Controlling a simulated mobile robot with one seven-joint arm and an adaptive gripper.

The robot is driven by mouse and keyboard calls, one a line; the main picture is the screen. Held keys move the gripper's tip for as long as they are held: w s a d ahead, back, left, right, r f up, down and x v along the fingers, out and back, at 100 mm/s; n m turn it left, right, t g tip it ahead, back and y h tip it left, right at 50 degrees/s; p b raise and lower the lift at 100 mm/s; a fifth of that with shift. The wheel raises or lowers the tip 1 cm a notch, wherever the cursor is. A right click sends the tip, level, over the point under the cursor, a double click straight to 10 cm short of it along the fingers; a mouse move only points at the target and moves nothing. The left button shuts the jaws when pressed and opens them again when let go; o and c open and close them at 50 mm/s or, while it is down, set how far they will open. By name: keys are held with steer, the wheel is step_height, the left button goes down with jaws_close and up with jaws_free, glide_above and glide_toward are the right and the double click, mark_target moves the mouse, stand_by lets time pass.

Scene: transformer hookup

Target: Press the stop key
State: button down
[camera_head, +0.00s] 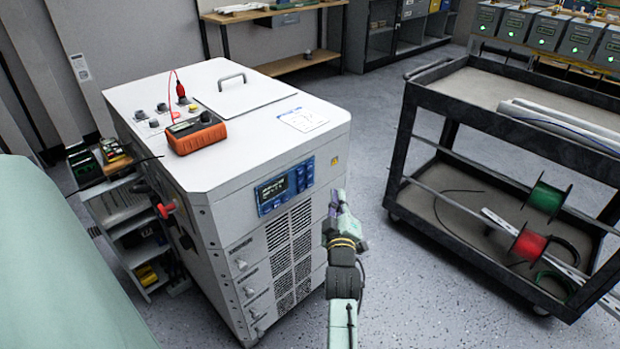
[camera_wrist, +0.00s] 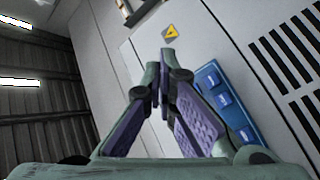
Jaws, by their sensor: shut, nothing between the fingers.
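The blue control panel (camera_head: 285,186) is on the front face of the white cabinet (camera_head: 225,225), with a dark display and blue keys (camera_head: 305,174) at its right. In the wrist view the blue keys (camera_wrist: 222,95) show in a column right of my fingers, partly hidden by them. The labels are too small to read, so I cannot tell which is the stop key. My gripper (camera_head: 338,196) is shut and empty, in front of the cabinet and right of the panel. Its fingertips (camera_wrist: 160,75) meet in the wrist view, below a yellow warning label (camera_wrist: 169,33).
An orange meter (camera_head: 196,133) with a red lead sits on the cabinet top. A dark cart (camera_head: 480,110) with green and red spools stands at the right. Vents (camera_head: 290,250) lie below the panel. Grey floor is free between cabinet and cart.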

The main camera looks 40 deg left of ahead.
steer(key=a+b, duration=0.3)
steer(key=a, duration=0.3)
steer(key=shift+w+a, duration=0.25)
steer(key=shift+a, duration=0.05)
steer(key=shift+a, duration=0.1)
stand_by(1.1)
steer(key=shift+a, duration=0.35)
steer(key=shift+a+b, duration=0.35)
stand_by(0.5)
steer(key=shift+d, duration=0.1)
steer(key=shift+d+p, duration=0.55)
steer(key=shift+d, duration=0.15)
steer(key=shift+s+d+p, duration=0.15)
steer(key=shift+d+p, duration=0.7)
steer(key=shift+d, duration=0.4)
steer(key=shift+s+d+p, duration=0.1)
steer(key=shift+d+p, duration=0.7)
steer(key=shift+d, duration=0.45)
